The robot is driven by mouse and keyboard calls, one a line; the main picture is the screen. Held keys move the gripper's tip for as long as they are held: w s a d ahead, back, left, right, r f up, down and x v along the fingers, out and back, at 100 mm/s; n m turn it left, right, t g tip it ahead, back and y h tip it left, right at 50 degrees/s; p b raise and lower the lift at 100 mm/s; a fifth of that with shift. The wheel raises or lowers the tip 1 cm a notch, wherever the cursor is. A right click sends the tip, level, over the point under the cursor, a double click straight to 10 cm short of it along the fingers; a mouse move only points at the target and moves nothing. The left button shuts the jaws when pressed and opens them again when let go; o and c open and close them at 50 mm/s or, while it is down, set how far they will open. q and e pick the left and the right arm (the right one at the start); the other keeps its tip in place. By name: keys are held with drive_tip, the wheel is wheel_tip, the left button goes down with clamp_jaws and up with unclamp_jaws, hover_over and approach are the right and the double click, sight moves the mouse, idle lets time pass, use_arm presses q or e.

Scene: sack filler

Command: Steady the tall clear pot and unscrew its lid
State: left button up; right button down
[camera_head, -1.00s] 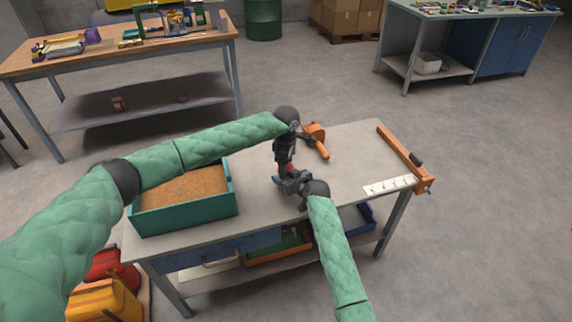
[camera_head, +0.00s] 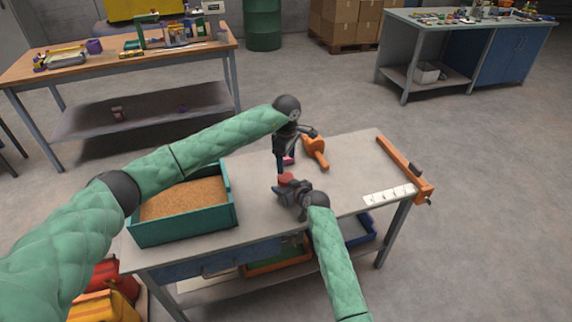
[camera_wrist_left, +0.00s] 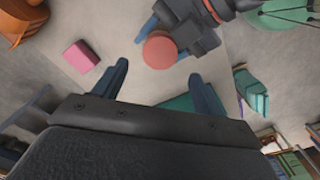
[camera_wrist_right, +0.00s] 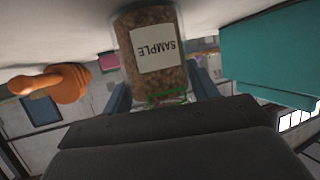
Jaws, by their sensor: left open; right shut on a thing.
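The tall clear pot (camera_wrist_right: 155,50) holds brown granules and bears a SAMPLE label, which looks upside down in the right wrist view. My right gripper (camera_head: 288,190) is shut on the pot's body, one finger on each side. The round red lid (camera_wrist_left: 160,50) sits at the pot's top and also shows in the head view (camera_head: 286,178). My left gripper (camera_wrist_left: 162,85) is open and empty, apart from the lid. In the left wrist view the lid lies beyond the fingertips, between their lines. The lid's thread is hidden.
A pink block (camera_wrist_left: 80,57) and an orange scoop-like tool (camera_head: 316,152) lie on the table behind the pot. A teal bin (camera_head: 183,232) of grain stands at the left. An orange bar (camera_head: 404,167) and a white marked strip (camera_head: 390,194) lie at the right. The table's middle right is clear.

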sight(285, 177)
use_arm(q)
drive_tip(key=shift+r, duration=0.15)
drive_tip(key=shift+a+f, duration=0.15)
drive_tip(key=shift+f, duration=3.7)
drive_tip(key=shift+c, duration=0.2)
drive_tip(key=c, duration=0.9)
drive_tip(key=o, duration=1)
drive_tip(key=shift+r, duration=0.1)
drive_tip(key=shift+r, duration=3.75)
drive_tip(key=shift+c, duration=0.3)
drive_tip(key=shift+f, duration=3.85)
